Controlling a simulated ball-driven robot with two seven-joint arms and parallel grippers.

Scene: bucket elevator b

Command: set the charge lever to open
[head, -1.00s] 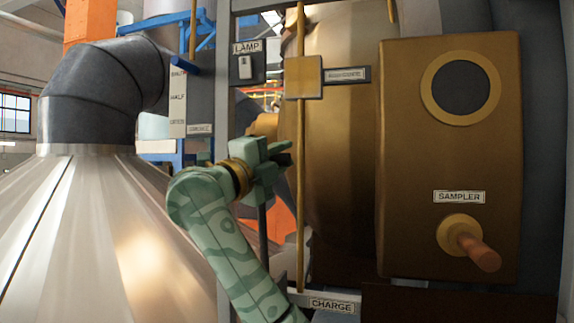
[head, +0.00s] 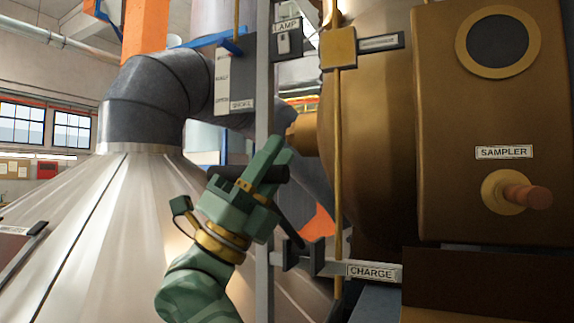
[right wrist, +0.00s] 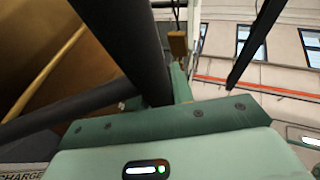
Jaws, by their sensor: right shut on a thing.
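The charge lever's dark rod (head: 287,224) rises from a bracket beside the CHARGE label (head: 371,272) and leans up to the left. Its black cross-grip (head: 262,173) lies between the fingers of my right gripper (head: 268,166), which is shut on it. In the right wrist view, a thick black bar (right wrist: 122,48) passes down to the green fingers, which hide part of it. A plate with position marks (head: 236,82) stands above and left of the gripper; its small words are hard to read. My left gripper is not in view.
A grey upright post (head: 264,120) and a thin brass rod (head: 338,170) stand close to the gripper. The brass box with the SAMPLER handle (head: 528,196) is at right. A large metal cone (head: 90,230) fills the left.

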